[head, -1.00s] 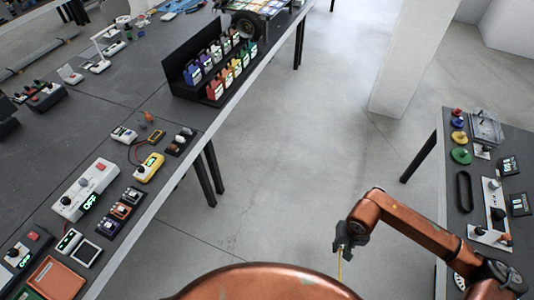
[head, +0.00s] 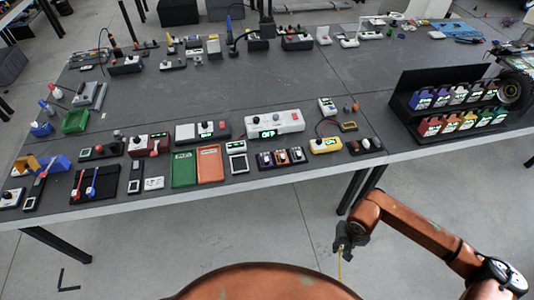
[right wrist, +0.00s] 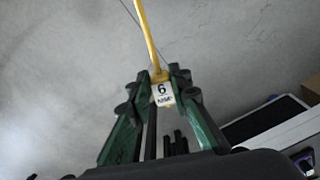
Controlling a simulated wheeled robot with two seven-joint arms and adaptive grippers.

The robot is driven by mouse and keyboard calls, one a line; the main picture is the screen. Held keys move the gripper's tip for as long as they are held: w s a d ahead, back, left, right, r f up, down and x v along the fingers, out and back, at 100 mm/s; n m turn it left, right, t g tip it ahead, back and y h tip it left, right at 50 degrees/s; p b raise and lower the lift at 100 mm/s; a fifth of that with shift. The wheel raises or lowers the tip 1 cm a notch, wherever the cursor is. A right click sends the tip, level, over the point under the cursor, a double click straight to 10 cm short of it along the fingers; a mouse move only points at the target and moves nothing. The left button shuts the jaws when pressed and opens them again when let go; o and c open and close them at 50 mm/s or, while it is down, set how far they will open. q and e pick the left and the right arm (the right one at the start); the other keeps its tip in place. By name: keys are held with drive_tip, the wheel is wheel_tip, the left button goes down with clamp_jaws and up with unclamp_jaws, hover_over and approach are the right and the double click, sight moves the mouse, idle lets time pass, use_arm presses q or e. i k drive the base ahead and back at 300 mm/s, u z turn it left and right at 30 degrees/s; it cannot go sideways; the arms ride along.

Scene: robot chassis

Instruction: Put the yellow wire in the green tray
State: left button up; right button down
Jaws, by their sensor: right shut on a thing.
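My right gripper (head: 343,248) is low at the right, in front of the table and above the floor. It is shut on the yellow wire (head: 340,270), which hangs down thin and straight. In the right wrist view the yellow wire (right wrist: 145,35) runs out from between the fingertips (right wrist: 160,90), with a white tag marked 6 at the grip. The flat green tray (head: 184,170) lies near the table's front edge, left of an orange tray (head: 210,164). No objects show clearly in the green tray. My left gripper is out of view.
The grey table (head: 290,85) spans the view. A smaller green bin (head: 75,122) stands at its left. A white box with a display (head: 274,124) and a yellow meter (head: 326,145) are right of the trays. A black rack of coloured bottles (head: 450,105) stands at right.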

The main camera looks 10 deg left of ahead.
sight(184, 168)
drive_tip(key=u, duration=1.75)
drive_tip(key=i, duration=1.5)
drive_tip(key=z, duration=0.05)
